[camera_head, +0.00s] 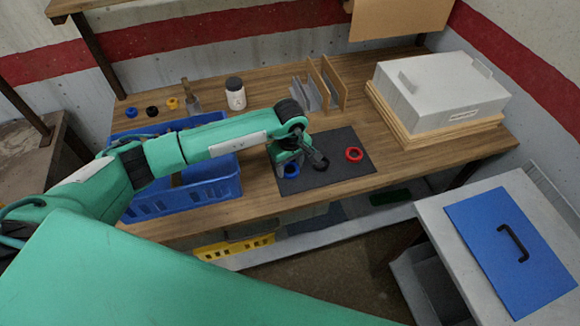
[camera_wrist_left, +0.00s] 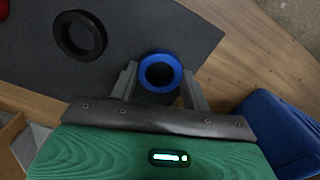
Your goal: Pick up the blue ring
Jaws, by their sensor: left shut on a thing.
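The blue ring (camera_head: 292,171) is at the left part of the dark mat (camera_head: 340,145) on the wooden bench. In the left wrist view the blue ring (camera_wrist_left: 161,72) sits between the two fingers. My left gripper (camera_head: 288,165) reaches down over the mat and is shut on the blue ring; the wrist view shows its fingers (camera_wrist_left: 163,85) against the ring's sides. I cannot tell whether the ring touches the mat. My right gripper does not show.
A black ring (camera_head: 321,165) and a red ring (camera_head: 354,154) lie on the mat to the right. A blue crate (camera_head: 190,197) stands left of the mat. A white box (camera_head: 440,85) is at the back right, and a jar (camera_head: 235,94) stands behind.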

